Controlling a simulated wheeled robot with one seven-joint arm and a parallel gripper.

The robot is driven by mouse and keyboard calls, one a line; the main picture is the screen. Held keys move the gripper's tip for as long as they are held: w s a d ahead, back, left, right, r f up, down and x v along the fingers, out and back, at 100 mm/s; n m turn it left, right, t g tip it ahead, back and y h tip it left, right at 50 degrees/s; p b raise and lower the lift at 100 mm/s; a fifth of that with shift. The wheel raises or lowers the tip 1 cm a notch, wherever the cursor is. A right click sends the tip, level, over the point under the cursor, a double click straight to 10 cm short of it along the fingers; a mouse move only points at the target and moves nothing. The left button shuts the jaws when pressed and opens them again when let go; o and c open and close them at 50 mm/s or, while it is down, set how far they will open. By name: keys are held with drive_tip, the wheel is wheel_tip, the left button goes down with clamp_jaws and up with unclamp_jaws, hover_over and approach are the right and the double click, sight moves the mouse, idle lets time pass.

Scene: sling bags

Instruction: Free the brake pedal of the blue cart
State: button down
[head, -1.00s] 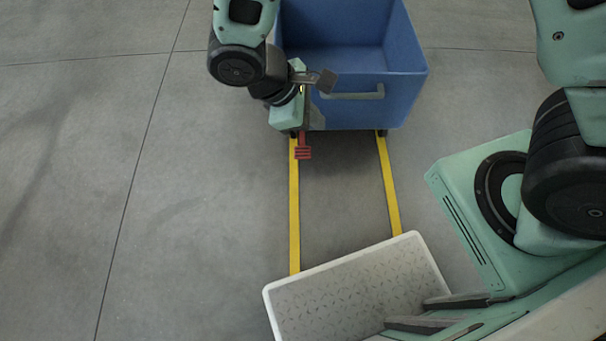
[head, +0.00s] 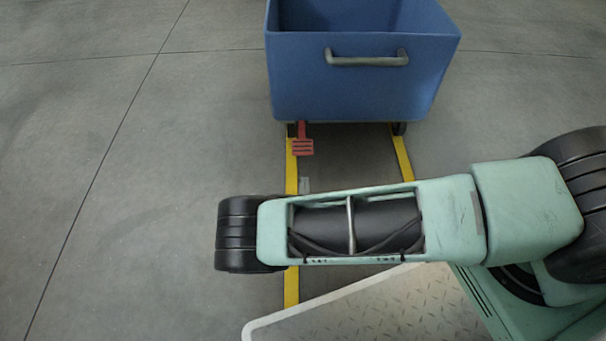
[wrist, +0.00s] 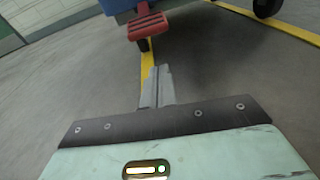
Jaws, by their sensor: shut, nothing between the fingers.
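The blue cart (head: 350,80) stands at the top middle of the head view, with a grey handle on its near side. Its red brake pedal (head: 302,147) sticks out low at the cart's near left corner, beside a caster. The pedal also shows at the top of the wrist view (wrist: 148,27), with dark ribs across it. My gripper (wrist: 157,72) is shut and empty, pointing toward the pedal, with a visible gap between fingertips and pedal. In the head view my arm hides most of the gripper; only a small grey part shows beyond it.
Two yellow floor lines (head: 402,160) run from under the cart toward me. A pale tread-plate platform with a white rim (head: 300,312) lies at the bottom. The grey floor left of the cart is clear. A second caster (head: 399,128) shows at the cart's right.

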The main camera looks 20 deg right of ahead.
wheel_tip(320, 180, down, 3)
drive_tip(key=shift+a+r+n+t+y, duration=0.15)
drive_tip(key=shift+n+t+y, duration=0.25)
drive_tip(key=shift+n+y, duration=0.25)
drive_tip(key=shift+w+d+b, duration=0.2)
drive_tip(key=shift+w+b, duration=0.35)
drive_tip(key=shift+b, duration=0.05)
drive_tip(key=b+x, duration=0.1)
drive_tip(key=x, duration=0.1)
drive_tip(key=b+x, duration=0.2)
drive_tip(key=x, duration=0.1)
drive_tip(key=b+x, duration=0.2)
drive_tip(key=x, duration=0.1)
drive_tip(key=shift+d+f, duration=0.1)
drive_tip(key=shift+f, duration=0.25)
wheel_tip(320, 180, up, 3)
drive_tip(key=shift+w+f+b, duration=0.1)
drive_tip(key=shift+w+b, duration=0.05)
drive_tip(key=shift+b, duration=0.35)
drive_tip(key=shift+r, duration=0.85)
drive_tip(key=shift+r, duration=0.1)
